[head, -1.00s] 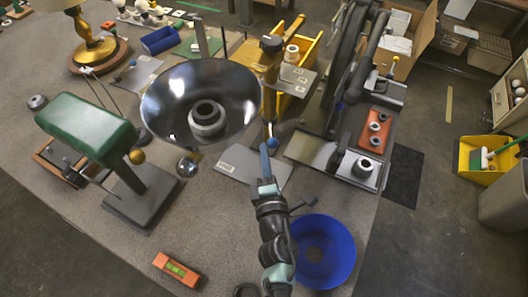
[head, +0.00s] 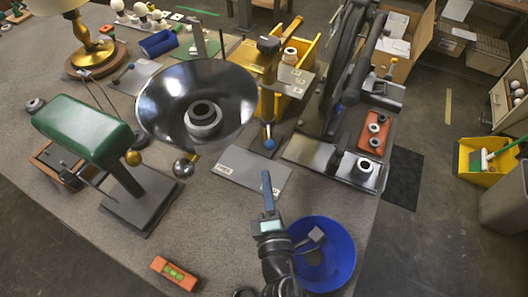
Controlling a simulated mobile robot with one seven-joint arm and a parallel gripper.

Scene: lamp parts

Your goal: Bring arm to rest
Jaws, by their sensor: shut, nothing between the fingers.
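My gripper (head: 267,181) points up the picture with its blue fingers closed together. Nothing shows between them. It is over the front part of the grey worktable (head: 205,235), just below a flat grey plate (head: 250,170) in the picture. My arm comes in from the bottom edge and hides part of a blue bowl-shaped shade (head: 343,258). A large dark metal shade (head: 165,108) with a ring-shaped socket (head: 202,118) inside it is up and left of the gripper, apart from it.
A green-shaded lamp (head: 80,128) stands at left, a brass lamp (head: 92,45) behind it. An orange level (head: 173,272) lies near the front edge. Bare table lies left of my arm.

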